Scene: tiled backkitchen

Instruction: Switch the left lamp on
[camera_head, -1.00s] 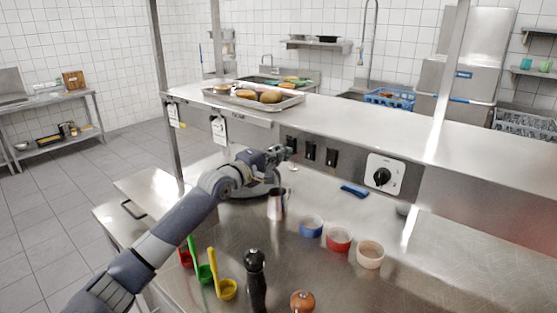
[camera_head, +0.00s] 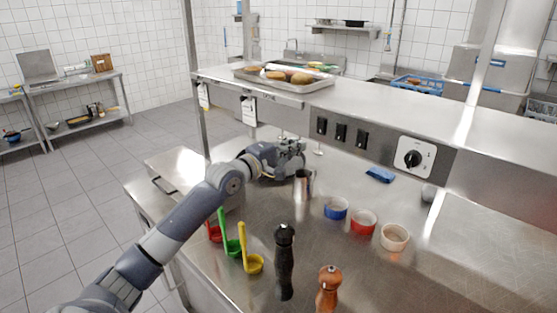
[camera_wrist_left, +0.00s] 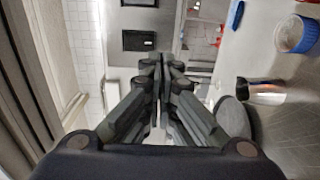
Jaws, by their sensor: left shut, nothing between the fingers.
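Three black rocker switches sit in a row on the steel panel under the shelf: the left switch (camera_head: 322,125), the middle switch (camera_head: 341,132) and the right switch (camera_head: 362,139). No lamp is clearly visible, so I cannot tell whether one is lit. My left gripper (camera_head: 302,150) is shut and empty, a little below and left of the left switch, apart from it. In the left wrist view the shut fingertips (camera_wrist_left: 163,64) point toward the panel, with a black switch (camera_wrist_left: 138,40) just beyond them. My right gripper is not in view.
A metal jug (camera_head: 304,185) stands close below my left gripper. Blue (camera_head: 336,209), red (camera_head: 363,222) and white (camera_head: 395,237) bowls, a black pepper mill (camera_head: 285,262) and coloured scoops stand on the counter.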

